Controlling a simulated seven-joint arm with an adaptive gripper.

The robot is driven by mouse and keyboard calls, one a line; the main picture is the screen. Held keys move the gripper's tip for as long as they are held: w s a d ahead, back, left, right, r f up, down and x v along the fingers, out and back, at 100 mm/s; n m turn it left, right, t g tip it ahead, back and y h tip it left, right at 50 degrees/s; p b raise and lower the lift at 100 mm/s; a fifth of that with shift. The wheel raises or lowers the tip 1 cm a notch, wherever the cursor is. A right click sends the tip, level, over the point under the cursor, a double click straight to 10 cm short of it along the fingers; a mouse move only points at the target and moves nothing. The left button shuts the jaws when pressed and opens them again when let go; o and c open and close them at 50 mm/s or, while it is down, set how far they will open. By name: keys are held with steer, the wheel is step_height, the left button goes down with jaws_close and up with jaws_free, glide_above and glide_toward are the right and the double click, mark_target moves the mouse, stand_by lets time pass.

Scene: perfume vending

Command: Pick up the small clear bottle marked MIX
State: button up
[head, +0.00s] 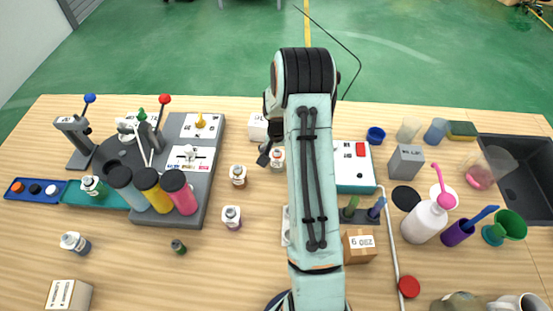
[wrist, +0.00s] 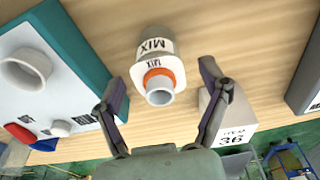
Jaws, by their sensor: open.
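The small clear bottle marked MIX (wrist: 156,66) stands on the wooden table, with white labels, an orange ring and a pale open neck. In the wrist view it lies between and just beyond the two fingers of my gripper (wrist: 160,86), with a gap on both sides. My gripper is open and empty. In the head view my gripper (head: 269,156) is just left of my arm, close to a small bottle (head: 278,159) that appears to be the same one. One finger there is mostly hidden.
A white box (wrist: 235,116) stands close to the right finger in the wrist view. A teal and white device (wrist: 68,82) is on the left. In the head view, other small bottles (head: 238,175) (head: 232,217) stand on the table left of my arm, with bare wood between them.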

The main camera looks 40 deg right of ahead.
steer(key=shift+f, duration=0.15)
steer(key=c, duration=1.3)
steer(key=shift+o, duration=0.2)
